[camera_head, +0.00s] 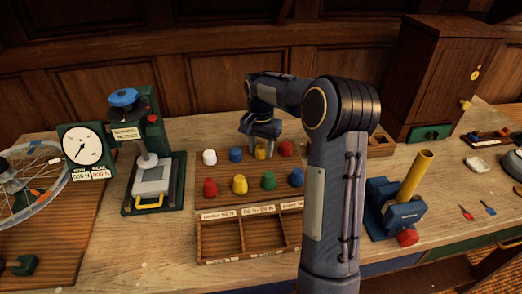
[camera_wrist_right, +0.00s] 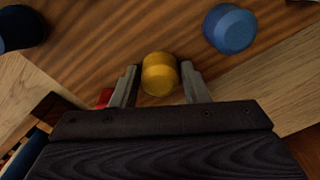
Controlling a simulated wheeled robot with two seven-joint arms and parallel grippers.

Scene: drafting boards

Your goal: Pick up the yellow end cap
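A yellow end cap (camera_head: 260,152) stands in the back row of caps on the wooden board, directly below my right gripper (camera_head: 262,132). In the right wrist view the yellow cap (camera_wrist_right: 160,74) lies between the two fingertips of my right gripper (camera_wrist_right: 160,82). The fingers are apart, with a narrow gap to the cap on each side; I cannot tell whether either touches it. A second yellow cap (camera_head: 239,184) stands in the front row. My left gripper is not in view.
A blue cap (camera_head: 236,155) and a red cap (camera_head: 286,148) flank the back yellow cap closely. Red (camera_head: 210,187), green (camera_head: 269,181) and blue (camera_head: 297,177) caps stand in front. A sectioned wooden tray (camera_head: 222,259) lies nearer. A dial press (camera_head: 178,185) stands left.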

